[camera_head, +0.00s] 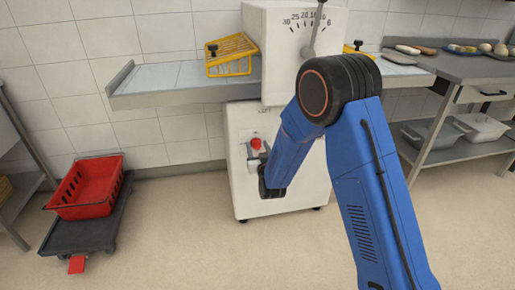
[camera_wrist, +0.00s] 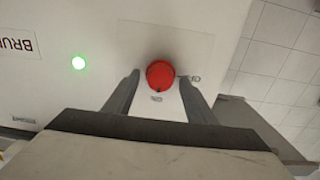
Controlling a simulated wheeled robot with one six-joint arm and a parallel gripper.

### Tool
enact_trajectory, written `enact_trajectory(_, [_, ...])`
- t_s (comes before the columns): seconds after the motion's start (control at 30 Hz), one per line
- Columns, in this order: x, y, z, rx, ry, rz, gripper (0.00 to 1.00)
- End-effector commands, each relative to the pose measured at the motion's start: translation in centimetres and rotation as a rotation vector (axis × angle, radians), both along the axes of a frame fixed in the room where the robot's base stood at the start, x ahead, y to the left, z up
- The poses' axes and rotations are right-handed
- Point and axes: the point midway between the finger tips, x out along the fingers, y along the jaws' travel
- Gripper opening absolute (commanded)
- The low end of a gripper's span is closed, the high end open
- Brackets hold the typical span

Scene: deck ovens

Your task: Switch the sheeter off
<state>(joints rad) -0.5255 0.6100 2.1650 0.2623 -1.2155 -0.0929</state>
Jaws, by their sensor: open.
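The sheeter (camera_head: 297,47) is a white machine with a dial and lever on its upper part and long side tables. On the front of its lower body is a round red button (camera_head: 256,143). The red button also shows in the wrist view (camera_wrist: 160,74), between and just beyond my fingertips. My gripper (camera_wrist: 160,82) is open and empty, with one finger on each side of the button. I cannot tell whether it touches the panel. In the head view my blue arm hides part of the sheeter's front.
A yellow guard (camera_head: 232,55) stands on the sheeter's left table (camera_head: 150,80). A red crate (camera_head: 88,187) sits on a dark dolly (camera_head: 85,235) on the floor at left. A steel worktable (camera_head: 460,67) with food stands at right. Floor in front of the sheeter is clear.

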Motion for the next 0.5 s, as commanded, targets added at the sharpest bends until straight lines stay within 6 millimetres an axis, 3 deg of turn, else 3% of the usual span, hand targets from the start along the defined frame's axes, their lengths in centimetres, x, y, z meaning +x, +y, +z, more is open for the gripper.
enact_trajectory(0.27, [0.12,0.03,-0.02,0.000,0.000,0.000,0.50])
enact_trajectory(0.43, [0.12,0.03,-0.01,0.000,0.000,0.000,0.12])
enact_trajectory(0.5, [0.12,0.03,-0.01,0.000,0.000,0.000,0.10])
